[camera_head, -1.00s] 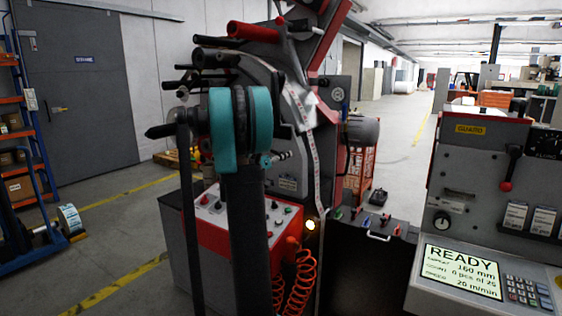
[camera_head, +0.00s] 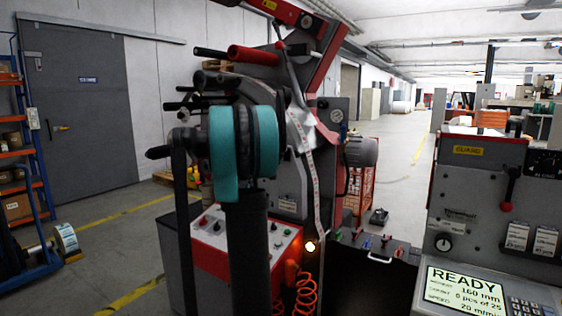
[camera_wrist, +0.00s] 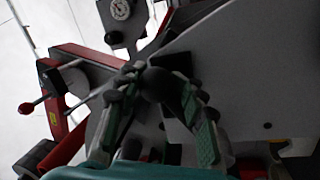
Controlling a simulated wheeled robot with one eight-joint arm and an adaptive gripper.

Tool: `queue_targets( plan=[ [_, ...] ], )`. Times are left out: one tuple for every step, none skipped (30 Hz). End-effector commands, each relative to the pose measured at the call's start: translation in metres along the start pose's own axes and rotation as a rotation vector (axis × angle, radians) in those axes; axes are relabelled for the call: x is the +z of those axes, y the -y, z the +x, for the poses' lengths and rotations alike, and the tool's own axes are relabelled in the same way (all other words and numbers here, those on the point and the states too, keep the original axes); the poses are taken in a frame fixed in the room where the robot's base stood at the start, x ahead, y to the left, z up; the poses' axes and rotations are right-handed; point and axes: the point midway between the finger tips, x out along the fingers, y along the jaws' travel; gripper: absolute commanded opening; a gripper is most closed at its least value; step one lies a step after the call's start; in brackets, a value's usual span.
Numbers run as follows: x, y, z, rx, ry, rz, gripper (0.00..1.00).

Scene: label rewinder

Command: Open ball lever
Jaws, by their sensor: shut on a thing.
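In the wrist view, my gripper (camera_wrist: 156,84) has its two dark fingers with green pads on either side of a dark round ball (camera_wrist: 158,86). The fingers appear shut on this ball, beside a large grey machine plate. The ball's stem cannot be made out. In the head view, my teal and black arm covers the middle of the rewinder (camera_head: 290,205) and hides the gripper and the ball.
A red arm and a dial gauge (camera_wrist: 120,9) are close by in the wrist view. A control cabinet (camera_head: 470,185) with a READY screen (camera_head: 464,290) stands at right in the head view. An orange coiled hose (camera_head: 306,290) hangs low. The aisle behind is open.

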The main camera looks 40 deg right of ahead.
Motion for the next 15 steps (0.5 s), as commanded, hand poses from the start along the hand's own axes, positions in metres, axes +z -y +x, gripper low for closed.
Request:
queue_targets(
  plan=[
    [-0.0037, -0.0001, -0.0001, -0.002, -0.007, -0.009, 0.00],
    [-0.0044, -0.0004, -0.0001, -0.002, -0.008, -0.016, 0.00],
    [-0.0051, -0.0009, 0.0000, -0.002, -0.010, -0.023, 0.00],
    [-0.0056, -0.0012, 0.0000, -0.002, -0.011, -0.028, 0.00],
    [-0.0061, -0.0014, 0.0000, -0.002, -0.012, -0.031, 0.00],
    [-0.0067, -0.0016, 0.0000, -0.002, -0.013, -0.035, 0.00],
    [-0.0071, -0.0018, 0.0000, -0.002, -0.014, -0.037, 0.00],
    [-0.0074, -0.0019, 0.0000, -0.001, -0.015, -0.039, 0.00],
    [-0.0078, -0.0020, 0.0000, -0.001, -0.015, -0.040, 0.00],
    [-0.0081, -0.0021, 0.0000, -0.001, -0.016, -0.041, 0.00],
    [-0.0083, -0.0021, 0.0000, -0.001, -0.016, -0.041, 0.00],
    [-0.0086, -0.0021, 0.0000, -0.001, -0.017, -0.042, 0.00],
    [-0.0088, -0.0022, 0.0000, -0.001, -0.017, -0.042, 0.00],
    [-0.0090, -0.0022, 0.0000, -0.001, -0.017, -0.042, 0.00],
    [-0.0093, -0.0022, 0.0000, -0.001, -0.018, -0.042, 0.00]
  ],
)
